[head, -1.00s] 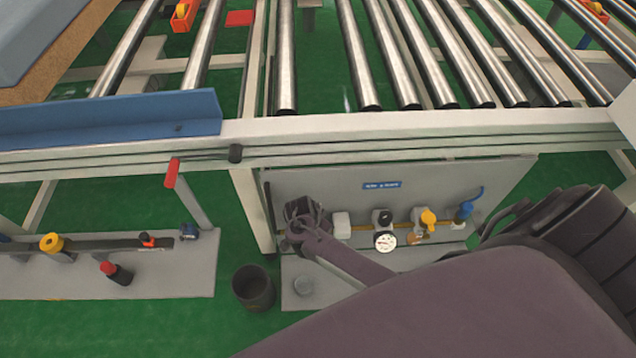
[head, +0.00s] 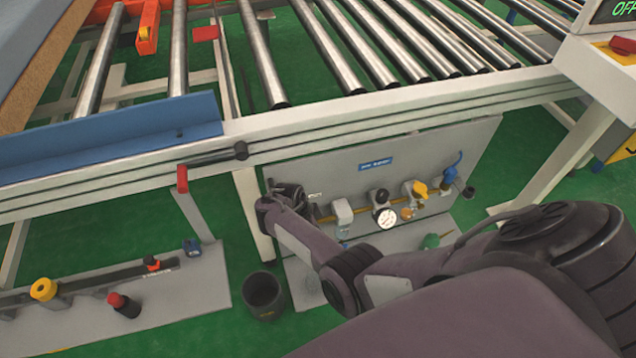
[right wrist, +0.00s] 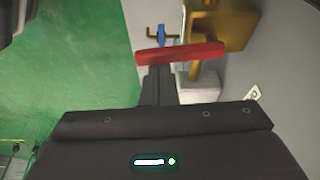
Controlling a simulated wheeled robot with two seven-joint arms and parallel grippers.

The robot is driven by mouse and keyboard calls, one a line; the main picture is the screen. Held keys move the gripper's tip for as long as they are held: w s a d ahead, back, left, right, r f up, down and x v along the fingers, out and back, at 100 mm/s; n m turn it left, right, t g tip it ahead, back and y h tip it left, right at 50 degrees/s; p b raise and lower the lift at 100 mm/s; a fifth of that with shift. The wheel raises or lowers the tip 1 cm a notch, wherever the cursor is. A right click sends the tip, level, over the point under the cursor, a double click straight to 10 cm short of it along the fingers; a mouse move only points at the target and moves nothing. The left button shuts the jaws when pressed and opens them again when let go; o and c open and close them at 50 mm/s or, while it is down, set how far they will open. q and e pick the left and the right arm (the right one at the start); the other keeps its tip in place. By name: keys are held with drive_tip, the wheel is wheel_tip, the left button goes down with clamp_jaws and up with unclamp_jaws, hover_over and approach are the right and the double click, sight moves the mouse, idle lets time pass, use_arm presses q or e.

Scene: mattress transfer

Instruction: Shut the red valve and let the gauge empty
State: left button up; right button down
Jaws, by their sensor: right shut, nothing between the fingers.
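A red valve handle (right wrist: 180,53) lies crosswise in the right wrist view, in front of brass fittings (right wrist: 222,22). My right gripper (right wrist: 160,74) is shut and empty, its fingertips right at the handle's lower edge. I cannot tell whether they touch it. In the head view my right gripper (head: 283,194) is at the left end of the grey panel under the conveyor, and it hides the red handle there. The round white-faced gauge (head: 385,218) sits on the pipe to its right. Its needle is too small to read. My left gripper is not in view.
The conveyor's front rail (head: 330,133) runs above the panel. A yellow valve (head: 419,188) and a blue valve (head: 450,173) sit right of the gauge. A dark bin (head: 263,295) stands on the floor below. A red-topped lever (head: 182,180) rises at the left.

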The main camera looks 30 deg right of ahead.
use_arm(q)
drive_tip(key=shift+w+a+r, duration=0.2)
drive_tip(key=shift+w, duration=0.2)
use_arm(e)
drive_tip(key=shift+a+m, duration=0.2)
drive_tip(key=shift+m, duration=0.2)
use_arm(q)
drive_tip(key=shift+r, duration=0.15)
use_arm(e)
drive_tip(key=shift+s, duration=0.1)
